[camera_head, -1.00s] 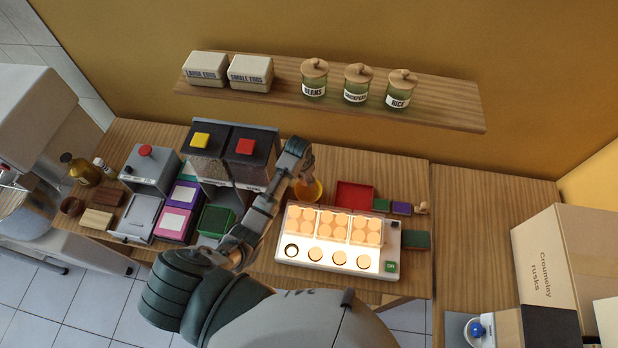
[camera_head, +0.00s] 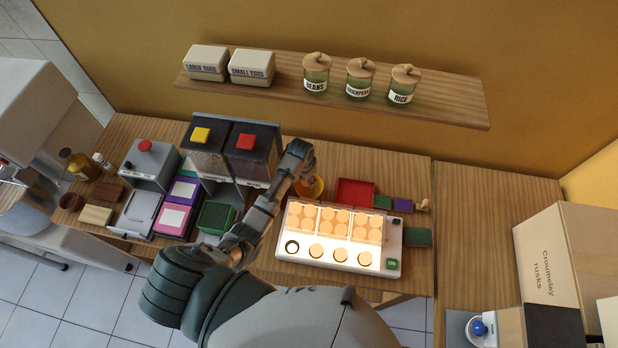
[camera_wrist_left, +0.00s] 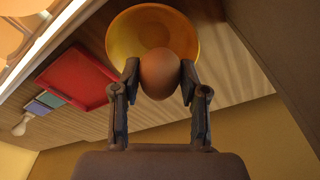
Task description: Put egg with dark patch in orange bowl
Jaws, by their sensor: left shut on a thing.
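My left gripper (camera_wrist_left: 160,85) is shut on a brown egg (camera_wrist_left: 160,68), which sits between its two fingertips in the left wrist view. No dark patch shows on the visible side of the egg. The orange bowl (camera_wrist_left: 140,25) lies just beyond the egg and appears behind it; I cannot tell whether the egg touches it. In the head view the orange bowl (camera_head: 316,187) is partly hidden by my left gripper (camera_head: 308,178), which is over its left side. My right gripper is not in view.
A lit egg-candling box (camera_head: 285,250) with several round holes stands in front of the bowl. A red tray (camera_head: 355,192) is right of the bowl, dispensers (camera_head: 250,155) are left. A shelf (camera_head: 430,105) with jars and egg boxes hangs above.

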